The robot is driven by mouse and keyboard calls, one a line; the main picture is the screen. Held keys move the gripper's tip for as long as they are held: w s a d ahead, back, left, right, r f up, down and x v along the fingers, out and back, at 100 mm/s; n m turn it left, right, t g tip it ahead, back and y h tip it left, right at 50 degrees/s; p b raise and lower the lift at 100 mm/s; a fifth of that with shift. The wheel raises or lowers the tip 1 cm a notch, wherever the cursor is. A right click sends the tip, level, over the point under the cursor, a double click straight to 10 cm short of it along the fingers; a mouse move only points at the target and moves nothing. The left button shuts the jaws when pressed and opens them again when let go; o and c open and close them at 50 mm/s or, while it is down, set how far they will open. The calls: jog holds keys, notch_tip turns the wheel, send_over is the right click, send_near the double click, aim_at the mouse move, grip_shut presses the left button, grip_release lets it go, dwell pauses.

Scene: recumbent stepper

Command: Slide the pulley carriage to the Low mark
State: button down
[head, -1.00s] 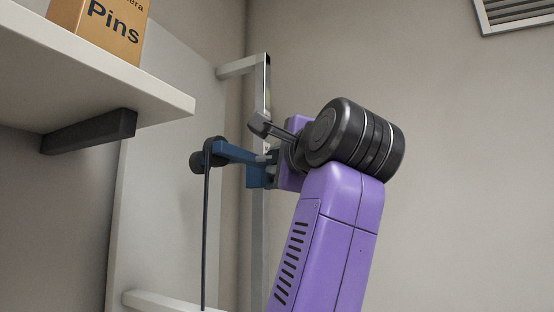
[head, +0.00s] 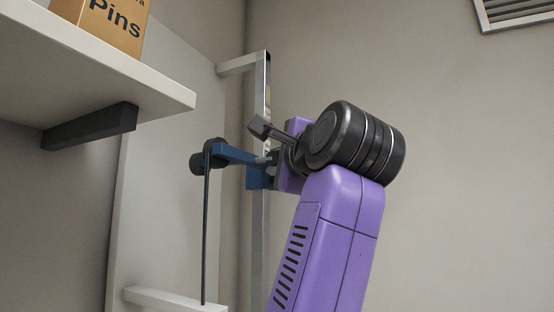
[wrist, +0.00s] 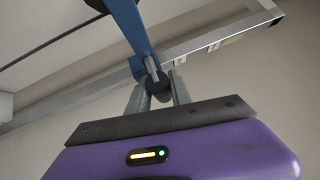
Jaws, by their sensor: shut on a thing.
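The pulley carriage (head: 256,176) is a blue block on an upright grey rail (head: 259,225). Its blue arm reaches left to a dark pulley wheel (head: 199,160) with a dark cord (head: 206,235) hanging down. In the wrist view the blue carriage arm (wrist: 130,30) meets a dark round knob (wrist: 154,86). My gripper (wrist: 160,88) has its fingers on either side of this knob, shut on it. In the head view my wrist partly hides the carriage's right side. Pale labels (wrist: 235,36) show on the rail, but their words cannot be read.
A white shelf (head: 150,88) with a dark bracket (head: 90,127) juts in at upper left. An orange box marked "Pins" (head: 105,25) stands on it. A pale crossbar (head: 165,299) lies low by the rail. The wall to the right is bare except for a vent (head: 515,14).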

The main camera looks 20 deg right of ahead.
notch_tip(320, 180, down, 6)
jog(key=b, duration=0.3)
jog(key=shift+w, duration=0.1)
jog(key=c, duration=1.2)
grip_release()
jog(key=shift+o, duration=0.2)
jog(key=s+f+b, duration=0.1)
jog(key=s+b, duration=0.1)
jog(key=s, duration=0.6)
jog(key=shift+a+b, duration=0.3)
jog(key=shift+b, duration=0.1)
